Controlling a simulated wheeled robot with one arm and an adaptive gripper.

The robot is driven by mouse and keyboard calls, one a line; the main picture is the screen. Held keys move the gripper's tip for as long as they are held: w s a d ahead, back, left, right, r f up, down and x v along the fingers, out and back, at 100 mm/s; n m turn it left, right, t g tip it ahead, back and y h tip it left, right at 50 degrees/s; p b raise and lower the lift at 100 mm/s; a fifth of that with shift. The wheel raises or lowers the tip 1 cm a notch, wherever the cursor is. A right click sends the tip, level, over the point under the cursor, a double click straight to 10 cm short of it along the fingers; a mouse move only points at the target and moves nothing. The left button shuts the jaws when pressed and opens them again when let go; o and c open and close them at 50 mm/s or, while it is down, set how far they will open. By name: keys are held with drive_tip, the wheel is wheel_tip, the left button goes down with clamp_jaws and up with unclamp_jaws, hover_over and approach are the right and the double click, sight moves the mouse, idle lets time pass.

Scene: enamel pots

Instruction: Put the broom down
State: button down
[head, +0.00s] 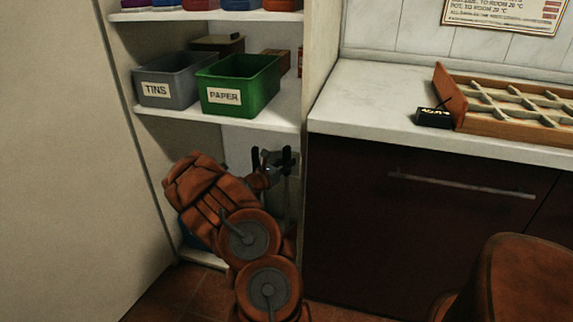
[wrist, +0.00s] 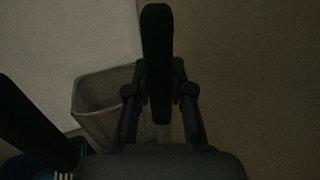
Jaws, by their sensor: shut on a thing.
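In the head view my gripper (head: 272,172) is low in the shelf unit's bottom bay, at the end of my orange arm. Dark upright pieces show beside it, small and partly hidden by my arm. In the wrist view my gripper (wrist: 160,100) is shut on a black upright handle (wrist: 157,50), which I take for the broom. The broom's lower end is hidden, so I cannot tell whether it touches the floor.
A second black bar (wrist: 32,125) and a pale bin-like container (wrist: 98,100) are near the gripper. Above are a grey TINS bin (head: 172,80) and a green PAPER bin (head: 238,85) on a shelf. A dark cabinet (head: 400,220) bounds the right, a pale panel (head: 60,150) the left.

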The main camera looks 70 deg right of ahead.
drive_tip(key=shift+f, duration=0.4)
drive_tip(key=c, duration=1)
unclamp_jaws()
drive_tip(key=shift+r, duration=0.15)
drive_tip(key=shift+r+p+v, duration=0.2)
drive_tip(key=shift+p+v, duration=0.35)
drive_tip(key=shift+v, duration=2.45)
drive_tip(key=shift+r+p+v, duration=0.2)
drive_tip(key=shift+p+v, duration=0.35)
drive_tip(key=shift+v, duration=2.45)
